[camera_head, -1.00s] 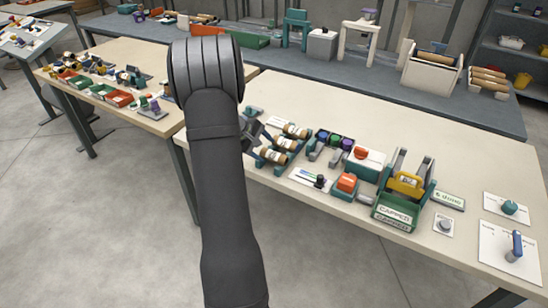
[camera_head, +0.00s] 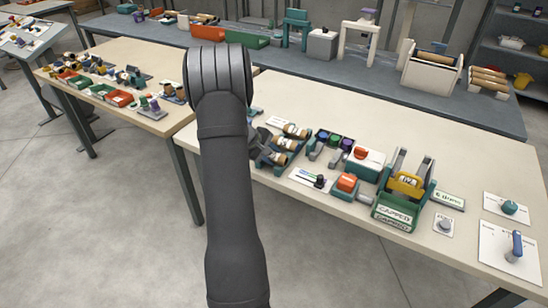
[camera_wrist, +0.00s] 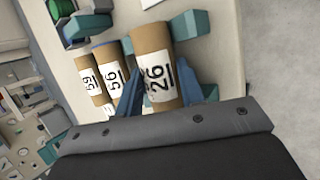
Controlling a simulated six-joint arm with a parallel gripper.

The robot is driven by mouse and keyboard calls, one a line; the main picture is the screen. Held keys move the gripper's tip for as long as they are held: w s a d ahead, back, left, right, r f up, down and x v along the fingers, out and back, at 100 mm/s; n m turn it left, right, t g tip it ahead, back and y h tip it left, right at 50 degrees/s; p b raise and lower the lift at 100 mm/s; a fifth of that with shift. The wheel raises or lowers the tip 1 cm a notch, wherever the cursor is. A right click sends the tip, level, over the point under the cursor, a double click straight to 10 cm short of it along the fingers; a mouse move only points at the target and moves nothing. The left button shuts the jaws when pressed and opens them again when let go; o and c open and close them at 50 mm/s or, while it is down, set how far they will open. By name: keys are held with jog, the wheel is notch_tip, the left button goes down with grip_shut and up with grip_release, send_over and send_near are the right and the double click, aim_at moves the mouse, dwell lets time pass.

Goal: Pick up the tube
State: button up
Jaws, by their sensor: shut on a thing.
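The tube is a brown cardboard cylinder with a white label reading 26, in the wrist view (camera_wrist: 153,42). My gripper (camera_wrist: 168,92) is shut on it, with one blue finger on each side of the tube. Two similar tubes labelled 56 (camera_wrist: 112,75) and 59 (camera_wrist: 88,78) lie to its left. In the head view several tubes (camera_head: 296,130) sit in the teal rack (camera_head: 262,157), just right of my dark arm, which hides most of my gripper. I cannot tell whether the held tube is clear of the rack.
Right of the rack are a dark tray with coloured caps (camera_head: 334,139), a white box with a red button (camera_head: 364,160), an orange block (camera_head: 347,182) and a green bin marked CAPPED (camera_head: 393,216). The table's rear right area (camera_head: 440,150) is clear.

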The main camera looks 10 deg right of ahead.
jog(key=shift+r, duration=0.1)
jog(key=shift+r, duration=0.55)
notch_tip(320, 180, up, 3)
jog(key=shift+w+r, duration=0.1)
jog(key=s+d+r, duration=0.6)
jog(key=s+d, duration=0.1)
jog(key=s, duration=0.1)
jog(key=shift+t+h, duration=0.3)
jog(key=shift+h, duration=0.1)
jog(key=w+d+f, duration=0.2)
jog(key=d, duration=0.2)
jog(key=w+d+f, duration=0.1)
jog(key=w+d, duration=0.1)
jog(key=d, duration=0.2)
jog(key=w+d+f, duration=0.2)
jog(key=d, duration=0.2)
jog(key=shift+d+f, duration=0.2)
jog(key=shift+f, duration=1.95)
